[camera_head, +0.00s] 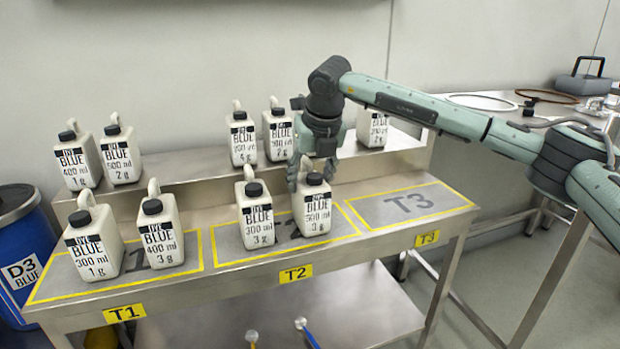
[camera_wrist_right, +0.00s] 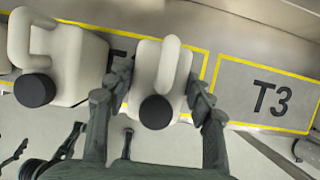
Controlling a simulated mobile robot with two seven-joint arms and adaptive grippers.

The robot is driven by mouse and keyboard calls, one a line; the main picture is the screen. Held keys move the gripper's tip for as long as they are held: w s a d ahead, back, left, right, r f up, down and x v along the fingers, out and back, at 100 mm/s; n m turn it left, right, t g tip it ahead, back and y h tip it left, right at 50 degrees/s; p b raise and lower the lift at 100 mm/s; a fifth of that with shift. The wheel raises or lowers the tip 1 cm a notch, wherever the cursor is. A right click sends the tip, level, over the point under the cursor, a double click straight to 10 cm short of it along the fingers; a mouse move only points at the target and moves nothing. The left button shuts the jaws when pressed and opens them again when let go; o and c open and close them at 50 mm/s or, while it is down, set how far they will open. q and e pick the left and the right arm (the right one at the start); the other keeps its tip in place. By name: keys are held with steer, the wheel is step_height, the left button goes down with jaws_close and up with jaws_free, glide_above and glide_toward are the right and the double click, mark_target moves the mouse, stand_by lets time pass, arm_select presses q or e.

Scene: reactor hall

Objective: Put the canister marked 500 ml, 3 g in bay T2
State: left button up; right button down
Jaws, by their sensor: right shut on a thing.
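The white canister (camera_head: 315,212) with a black cap has a label that appears to read BLUE, 500 ml, 3 g. My right gripper (camera_head: 311,180) is shut on it from above, with a finger on each side, as the right wrist view (camera_wrist_right: 157,95) also shows. The canister is upright in the right part of bay T2 (camera_head: 285,257), just right of the canister marked 300 ml, 3 g (camera_head: 257,222). I cannot tell whether its base touches the surface. The canister and gripper hide most of the T2 floor marking. My left gripper is not in view.
Bay T1 (camera_head: 190,268) holds canisters marked 300 ml, 1 g (camera_head: 92,245) and 400 ml, 3 g (camera_head: 160,235). Bay T3 (camera_head: 410,205) is empty. Several canisters stand on the raised back shelf (camera_head: 200,170). A blue D3 drum (camera_head: 25,250) stands at left.

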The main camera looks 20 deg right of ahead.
steer(key=c, duration=1)
jaws_free()
steer(key=shift+c, duration=0.2)
steer(key=o, duration=0.4)
steer(key=shift+r, duration=0.15)
steer(key=shift+s+r, duration=0.15)
steer(key=shift+r, duration=0.2)
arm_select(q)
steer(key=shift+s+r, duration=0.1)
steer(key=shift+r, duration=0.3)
arm_select(e)
steer(key=v, duration=1.1)
steer(key=shift+s, duration=0.1)
